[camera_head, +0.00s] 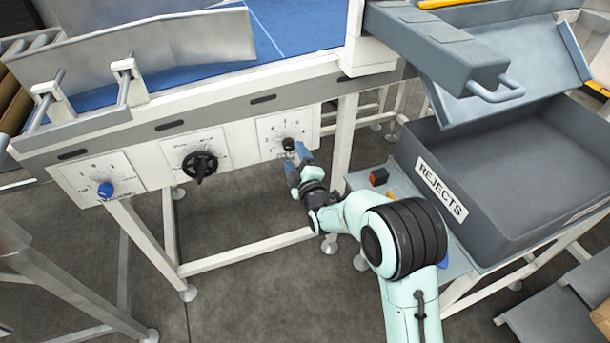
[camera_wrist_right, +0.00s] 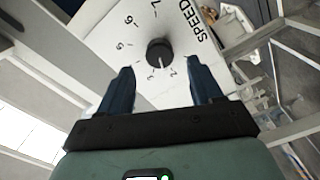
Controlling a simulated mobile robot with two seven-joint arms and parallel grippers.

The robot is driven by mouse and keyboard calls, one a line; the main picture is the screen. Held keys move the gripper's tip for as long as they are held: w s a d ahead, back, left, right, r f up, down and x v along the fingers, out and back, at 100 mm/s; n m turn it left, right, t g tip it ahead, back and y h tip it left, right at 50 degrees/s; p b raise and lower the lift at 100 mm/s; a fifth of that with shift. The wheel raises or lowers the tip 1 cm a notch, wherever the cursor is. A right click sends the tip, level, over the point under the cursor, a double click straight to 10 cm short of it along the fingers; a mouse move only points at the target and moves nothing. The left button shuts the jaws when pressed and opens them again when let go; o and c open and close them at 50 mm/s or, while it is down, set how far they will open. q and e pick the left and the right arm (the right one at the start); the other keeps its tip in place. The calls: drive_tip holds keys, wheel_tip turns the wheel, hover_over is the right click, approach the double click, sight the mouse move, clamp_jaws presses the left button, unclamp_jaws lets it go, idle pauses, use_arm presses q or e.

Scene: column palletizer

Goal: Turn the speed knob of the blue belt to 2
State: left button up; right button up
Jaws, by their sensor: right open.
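The black speed knob (camera_head: 288,144) sits on a white dial plate (camera_head: 272,128) at the right end of the blue belt's front panel. In the right wrist view the knob (camera_wrist_right: 159,52) is round and dark, on a plate marked SPEED with numbers around it. I cannot tell surely which number its pointer faces. My right gripper (camera_head: 296,162) is just in front of and below the knob. Its dark blue fingers (camera_wrist_right: 161,88) are open, one to each side below the knob, and empty. My left gripper is not in view.
The same panel carries a larger black handwheel knob (camera_head: 200,165) and a blue knob (camera_head: 105,189). The blue belt (camera_head: 290,28) runs above. Table legs stand below the panel.

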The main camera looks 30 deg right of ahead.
drive_tip(key=v, duration=0.8)
drive_tip(key=shift+s+p, duration=0.2)
drive_tip(key=shift+p, duration=0.15)
